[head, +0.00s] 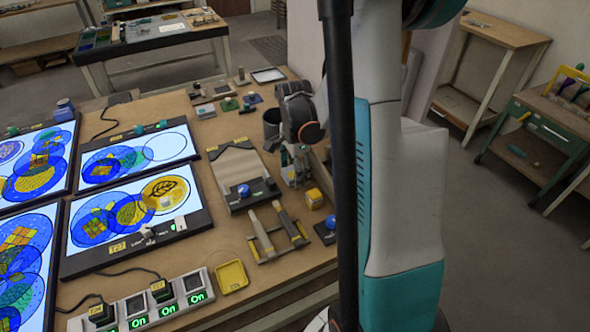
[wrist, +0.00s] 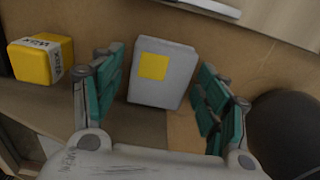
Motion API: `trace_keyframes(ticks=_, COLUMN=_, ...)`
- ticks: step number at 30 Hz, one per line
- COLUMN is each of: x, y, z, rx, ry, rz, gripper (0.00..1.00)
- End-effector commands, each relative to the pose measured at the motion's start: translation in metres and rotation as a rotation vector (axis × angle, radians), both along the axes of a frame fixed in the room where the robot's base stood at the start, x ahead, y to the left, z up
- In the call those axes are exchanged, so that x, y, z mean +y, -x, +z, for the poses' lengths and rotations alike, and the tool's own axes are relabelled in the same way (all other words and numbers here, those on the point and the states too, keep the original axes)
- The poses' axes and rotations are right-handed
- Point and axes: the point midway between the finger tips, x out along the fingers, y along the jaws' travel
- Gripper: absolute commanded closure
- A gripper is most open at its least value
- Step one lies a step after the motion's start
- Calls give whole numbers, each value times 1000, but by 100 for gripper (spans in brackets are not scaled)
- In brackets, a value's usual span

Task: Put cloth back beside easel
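In the wrist view, a pale grey, block-like item with a yellow square (wrist: 160,75) lies between my gripper's fingers; it may be the folded cloth, but I cannot tell for sure. My gripper (wrist: 160,72) is open, with a gap on each side of this item. In the head view my gripper (head: 297,165) points down over the right part of the table, and the item is not clearly visible there. I cannot pick out an easel with certainty.
A yellow cube (head: 314,198) stands close by; it also shows in the wrist view (wrist: 32,62). A dark round object (wrist: 285,130) is at the right. Lit glass panels (head: 135,215) fill the table's left side.

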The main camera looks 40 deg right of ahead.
Motion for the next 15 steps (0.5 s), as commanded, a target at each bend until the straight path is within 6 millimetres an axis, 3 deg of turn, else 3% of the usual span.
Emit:
trace_keyframes(ticks=10, x=0, y=0, z=3, rx=0, ry=0, rz=0, gripper=31)
trace_keyframes(ticks=15, x=0, y=0, z=27, rx=0, ry=0, rz=0, gripper=31)
